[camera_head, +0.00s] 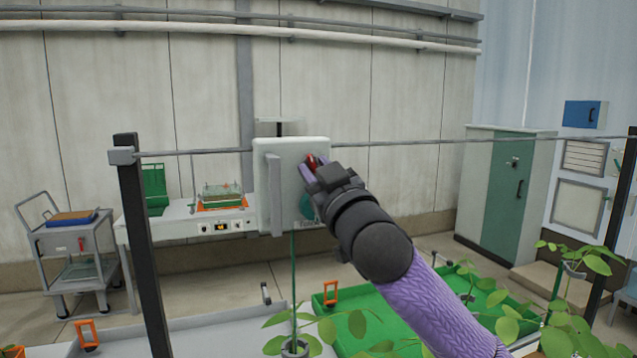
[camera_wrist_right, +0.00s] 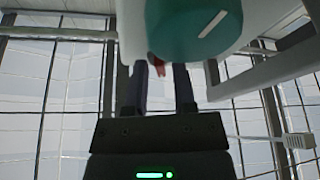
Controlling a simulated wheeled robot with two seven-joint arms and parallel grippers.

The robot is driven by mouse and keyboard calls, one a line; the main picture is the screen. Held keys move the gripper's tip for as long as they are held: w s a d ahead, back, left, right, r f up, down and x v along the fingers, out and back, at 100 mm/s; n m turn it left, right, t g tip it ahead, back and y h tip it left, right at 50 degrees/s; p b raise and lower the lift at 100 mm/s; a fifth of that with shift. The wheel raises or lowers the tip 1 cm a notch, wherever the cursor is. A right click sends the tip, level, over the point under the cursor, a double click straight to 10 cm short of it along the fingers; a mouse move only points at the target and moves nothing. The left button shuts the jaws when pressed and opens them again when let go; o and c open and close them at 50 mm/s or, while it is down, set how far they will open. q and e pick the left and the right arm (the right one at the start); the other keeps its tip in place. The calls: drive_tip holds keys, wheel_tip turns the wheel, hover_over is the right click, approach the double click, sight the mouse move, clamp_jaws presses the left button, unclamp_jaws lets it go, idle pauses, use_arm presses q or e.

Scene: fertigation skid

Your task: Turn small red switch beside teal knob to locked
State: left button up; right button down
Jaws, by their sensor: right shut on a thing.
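The small red switch (camera_head: 312,161) is on the front of a pale grey panel box (camera_head: 285,180), near its upper right. My right gripper (camera_head: 314,170) is at it, shut on the red switch, and hides part of it. In the right wrist view, a bit of the red switch (camera_wrist_right: 157,64) shows by the gripper's fingers (camera_wrist_right: 164,85). The teal knob (camera_head: 306,207) sits below the switch, partly behind my right gripper. The knob (camera_wrist_right: 195,28) shows large in the right wrist view, with a white mark. I cannot read the switch's setting. My left gripper is not in view.
A vertical grey handle (camera_head: 274,195) stands out from the box's left side. A thin rail (camera_head: 420,143) runs across at box height between dark posts (camera_head: 143,240). Green trays (camera_head: 390,315) and leafy plants (camera_head: 570,325) lie below and right.

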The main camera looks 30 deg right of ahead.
drive_tip(key=m+h, duration=0.1)
drive_tip(key=m, duration=0.3)
drive_tip(key=shift+w+a+f+h+b, duration=0.1)
drive_tip(key=shift+a+f+h+b, duration=0.1)
drive_tip(key=shift+h+b, duration=0.2)
drive_tip(key=m+h, duration=0.1)
drive_tip(key=m, duration=0.1)
drive_tip(key=m+h, duration=0.2)
drive_tip(key=m, duration=0.1)
drive_tip(key=shift+a+r+m+g, duration=0.1)
drive_tip(key=shift+r+m+g, duration=0.05)
drive_tip(key=shift+m+g, duration=0.2)
drive_tip(key=m+g+h, duration=0.1)
drive_tip(key=m, duration=0.2)
drive_tip(key=shift+a+m+h, duration=0.1)
drive_tip(key=shift+m+h, duration=0.15)
drive_tip(key=shift+h, duration=0.15)
drive_tip(key=shift+a+r+m+g+h+p, duration=0.1)
drive_tip(key=shift+m+g+h+p, duration=0.3)
drive_tip(key=shift+m, duration=0.85)
drive_tip(key=shift+r+m+g+h+p, duration=0.15)
drive_tip(key=shift+m+g+p, duration=0.35)
drive_tip(key=shift+m, duration=0.75)
drive_tip(key=shift+f, duration=0.1)
drive_tip(key=c, duration=0.7)
unclamp_jaws()
drive_tip(key=shift+h, duration=0.25)
